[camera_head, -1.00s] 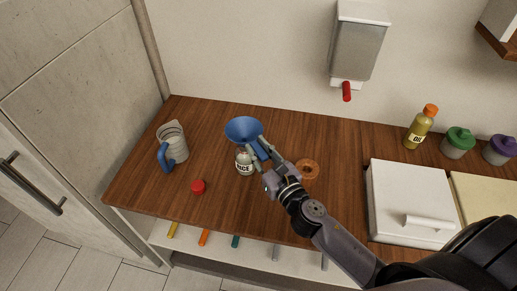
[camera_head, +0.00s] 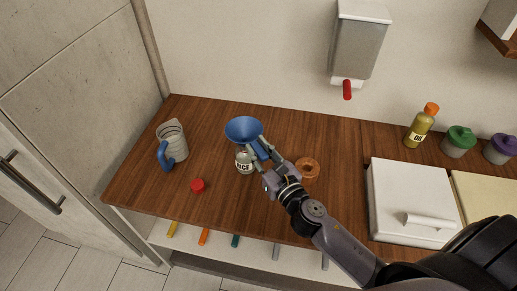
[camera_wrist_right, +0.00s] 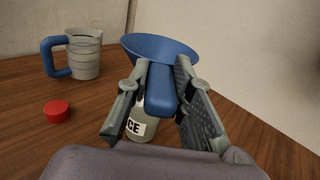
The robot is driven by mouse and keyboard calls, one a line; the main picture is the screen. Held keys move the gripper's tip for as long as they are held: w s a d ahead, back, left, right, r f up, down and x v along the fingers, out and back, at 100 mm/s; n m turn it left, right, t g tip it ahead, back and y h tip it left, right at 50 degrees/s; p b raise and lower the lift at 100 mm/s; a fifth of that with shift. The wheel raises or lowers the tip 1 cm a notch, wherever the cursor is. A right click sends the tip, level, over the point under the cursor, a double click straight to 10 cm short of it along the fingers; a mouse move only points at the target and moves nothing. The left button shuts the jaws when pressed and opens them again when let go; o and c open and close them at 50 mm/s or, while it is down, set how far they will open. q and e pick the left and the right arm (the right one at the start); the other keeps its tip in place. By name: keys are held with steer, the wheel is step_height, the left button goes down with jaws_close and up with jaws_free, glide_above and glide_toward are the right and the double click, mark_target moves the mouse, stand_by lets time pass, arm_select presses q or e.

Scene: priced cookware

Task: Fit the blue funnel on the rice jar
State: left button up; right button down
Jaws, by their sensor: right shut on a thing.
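The blue funnel (camera_head: 243,129) is over the rice jar (camera_head: 244,162) in the head view, wide mouth up. My right gripper (camera_head: 257,151) is shut on the funnel's handle. In the right wrist view the funnel (camera_wrist_right: 160,48) shows with its handle between the fingers of my right gripper (camera_wrist_right: 160,90). The rice jar (camera_wrist_right: 141,127) stands on the counter below the funnel, partly hidden by the handle and a finger. The funnel's spout and the jar's mouth are hidden, so I cannot tell whether the spout is inside. My left gripper is not in view.
A measuring jug (camera_head: 174,146) with a blue handle stands to the left. A red cap (camera_head: 197,185) lies on the counter (camera_head: 130,190) in front of it. A brown ring (camera_head: 308,169) lies right of my gripper. A white box (camera_head: 410,205) stands further right.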

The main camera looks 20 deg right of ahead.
steer(key=shift+f, duration=0.5)
steer(key=c, duration=1.3)
jaws_free()
steer(key=shift+r, duration=0.1)
steer(key=shift+c, duration=0.2)
steer(key=shift+o, duration=0.5)
steer(key=o, duration=0.5)
steer(key=shift+o, duration=0.2)
steer(key=shift+s, duration=0.1)
steer(key=s+d, duration=0.1)
steer(key=s, duration=1)
steer(key=shift+s+d, duration=0.3)
steer(key=shift+s, duration=0.05)
